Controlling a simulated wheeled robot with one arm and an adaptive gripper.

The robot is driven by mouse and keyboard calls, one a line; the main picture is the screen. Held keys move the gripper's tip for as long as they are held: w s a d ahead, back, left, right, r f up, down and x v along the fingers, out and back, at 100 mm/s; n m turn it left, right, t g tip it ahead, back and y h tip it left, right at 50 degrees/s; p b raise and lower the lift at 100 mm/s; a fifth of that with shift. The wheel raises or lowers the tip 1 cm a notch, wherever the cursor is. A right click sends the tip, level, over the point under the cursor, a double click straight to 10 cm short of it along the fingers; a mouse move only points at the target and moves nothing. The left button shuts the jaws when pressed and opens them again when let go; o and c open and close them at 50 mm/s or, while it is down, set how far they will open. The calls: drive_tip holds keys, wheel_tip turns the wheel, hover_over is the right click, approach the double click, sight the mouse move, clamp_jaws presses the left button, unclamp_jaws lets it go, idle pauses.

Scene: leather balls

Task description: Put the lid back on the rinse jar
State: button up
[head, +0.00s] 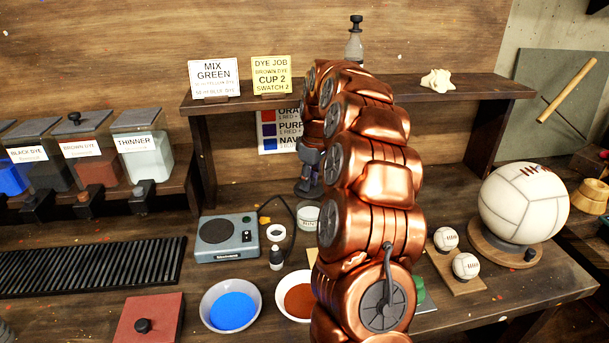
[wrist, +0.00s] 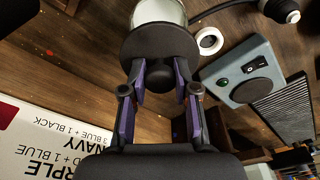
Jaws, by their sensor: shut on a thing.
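My gripper (wrist: 158,70) is shut on a dark round lid (wrist: 160,42) in the wrist view, with a purple-padded finger on each side. The pale rinse jar (wrist: 160,8) shows behind the lid at the top edge, partly covered by it. In the head view the white-labelled rinse jar (head: 306,216) stands on the bench, partly hidden by my arm. My gripper (head: 309,185) is just above it there, largely behind the arm. I cannot tell whether the lid touches the jar.
Bowls of blue dye (head: 232,306) and brown dye (head: 297,300) stand in front. A shelf (head: 440,90) runs above the bench.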

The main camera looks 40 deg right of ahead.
sight(311, 190)
drive_tip(key=shift+s+d+f+b, duration=0.15)
drive_tip(key=shift+f+b, duration=0.25)
drive_tip(key=shift+f, duration=1.7)
drive_tip(key=shift+f+b, duration=0.5)
drive_tip(key=shift+f, duration=0.5)
drive_tip(key=shift+b, duration=0.35)
drive_tip(key=shift+f+b, duration=0.2)
drive_tip(key=shift+b, duration=0.15)
idle(0.4)
idle(0.4)
drive_tip(key=o, duration=1)
drive_tip(key=o, duration=0.5)
